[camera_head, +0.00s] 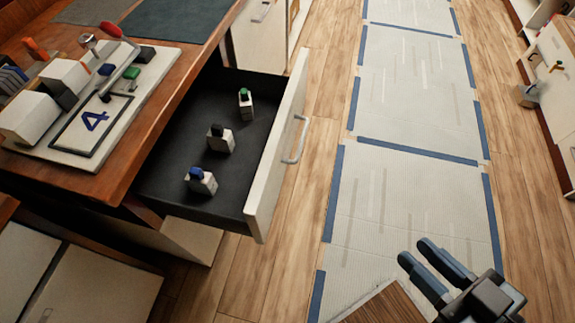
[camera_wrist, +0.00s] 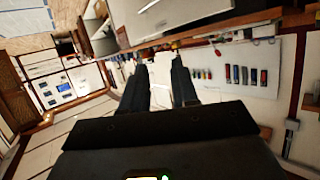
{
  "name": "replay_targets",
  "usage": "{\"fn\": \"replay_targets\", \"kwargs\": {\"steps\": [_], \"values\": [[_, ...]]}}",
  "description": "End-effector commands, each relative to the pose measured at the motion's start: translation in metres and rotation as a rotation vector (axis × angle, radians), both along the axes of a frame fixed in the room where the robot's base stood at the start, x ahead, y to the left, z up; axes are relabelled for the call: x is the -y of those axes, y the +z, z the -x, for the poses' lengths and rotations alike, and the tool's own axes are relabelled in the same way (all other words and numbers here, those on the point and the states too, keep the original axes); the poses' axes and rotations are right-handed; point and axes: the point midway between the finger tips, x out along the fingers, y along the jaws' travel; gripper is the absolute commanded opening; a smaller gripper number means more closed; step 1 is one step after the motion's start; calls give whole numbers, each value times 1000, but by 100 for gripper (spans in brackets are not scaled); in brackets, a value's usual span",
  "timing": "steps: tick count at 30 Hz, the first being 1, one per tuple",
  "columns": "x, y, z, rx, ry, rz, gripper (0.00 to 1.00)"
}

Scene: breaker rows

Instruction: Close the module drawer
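The module drawer (camera_head: 165,190) is pulled out from under the wooden bench in the head view. Its white front panel (camera_head: 270,170) carries a metal handle (camera_head: 297,140). Inside on the dark floor stand three small white modules: one with a green top (camera_head: 245,104), one with a black top (camera_head: 220,139) and one with a blue top (camera_head: 201,181). My gripper (camera_head: 415,252) is at the lower right, well apart from the drawer. In the wrist view the fingers (camera_wrist: 158,65) are spread with an empty gap between them. I cannot identify the drawer in the wrist view.
A board marked 4 (camera_head: 92,122), with white blocks and a red-handled lever, lies on the wooden bench (camera_head: 130,165). White cabinet doors (camera_head: 95,290) are below. A pale floor lane with blue edge strips (camera_head: 400,190) runs right of the drawer; its floor looks clear.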

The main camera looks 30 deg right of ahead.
Motion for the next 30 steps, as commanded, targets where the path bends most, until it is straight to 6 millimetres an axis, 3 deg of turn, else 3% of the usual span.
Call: {"fn": "replay_targets", "kwargs": {"steps": [9,15,19,24,30], "values": [[39,-108,-65,-277,-169,-308,0],[49,-147,-113,-445,-223,-555,0],[51,-156,-147,-543,-220,-720,0],[51,-147,-187,-656,-174,-910,0],[50,-131,-211,-736,-113,-1031,0]]}}
